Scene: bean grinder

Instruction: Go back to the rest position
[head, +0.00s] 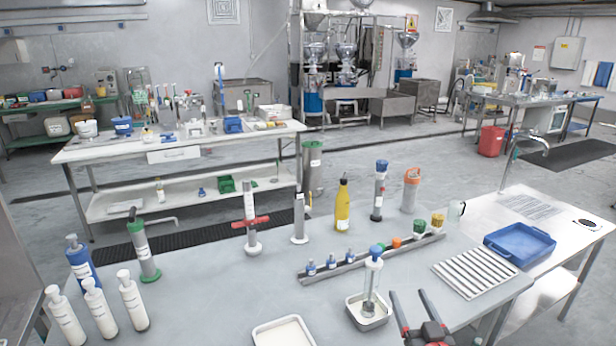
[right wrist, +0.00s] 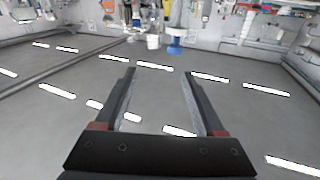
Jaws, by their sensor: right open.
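My right gripper (head: 409,293) is at the bottom of the head view, at the near edge of the grey table (head: 230,290). Its two dark fingers are spread apart with nothing between them. In the right wrist view the same open fingers (right wrist: 157,72) point out over a grey floor, with nothing held. To their left in the head view, a clear cylinder with a blue top (head: 373,264) stands in a small square metal tray (head: 384,318). My left gripper does not show.
White bottles (head: 132,300) stand at the table's left. A metal rack (head: 345,268) holds small capped items. A yellow bottle (head: 342,208) stands behind it. A ribbed white tray (head: 475,272) and blue tray (head: 520,243) lie right. A white-filled tray (head: 283,333) lies in front.

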